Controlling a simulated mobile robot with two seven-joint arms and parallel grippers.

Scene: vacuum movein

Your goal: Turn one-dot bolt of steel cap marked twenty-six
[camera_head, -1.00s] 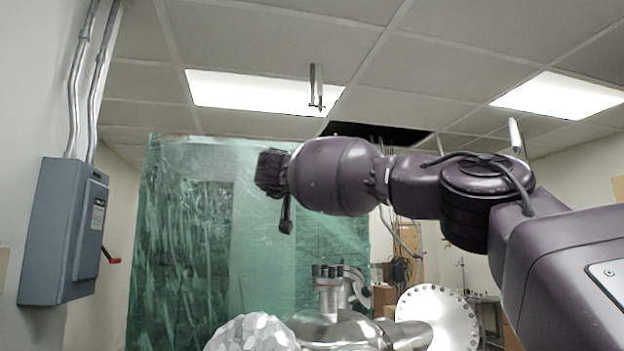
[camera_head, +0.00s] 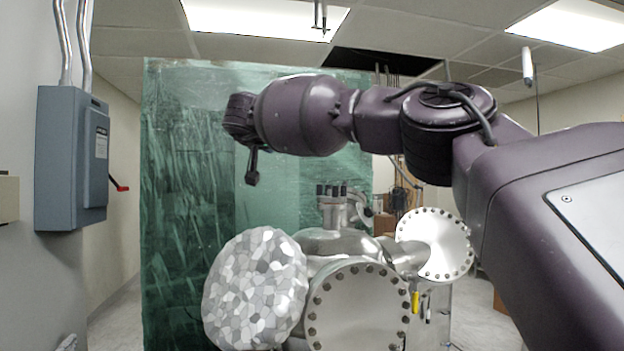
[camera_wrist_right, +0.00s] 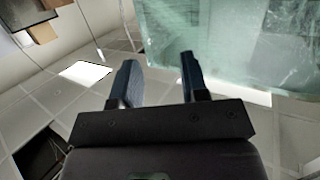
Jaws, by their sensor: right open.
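A round steel cap (camera_head: 358,308) ringed with bolts faces me on the front of a metal vacuum chamber (camera_head: 330,243); its lower part is cut off by the picture's edge. A second bolted steel cap (camera_head: 433,246) faces right of it. No number or dot marks are legible on either. My right gripper (camera_head: 252,180) is up in the air, left of the chamber's top and well apart from both caps. In the right wrist view its two fingers (camera_wrist_right: 160,78) stand apart with nothing between them. My left gripper is out of view.
A faceted grey-and-white dome (camera_head: 256,290) covers the chamber's left side. A short top port (camera_head: 333,212) carries dark upright bolts. A green translucent curtain (camera_head: 190,200) hangs behind. A grey electrical box (camera_head: 72,160) with a red lever is on the left wall.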

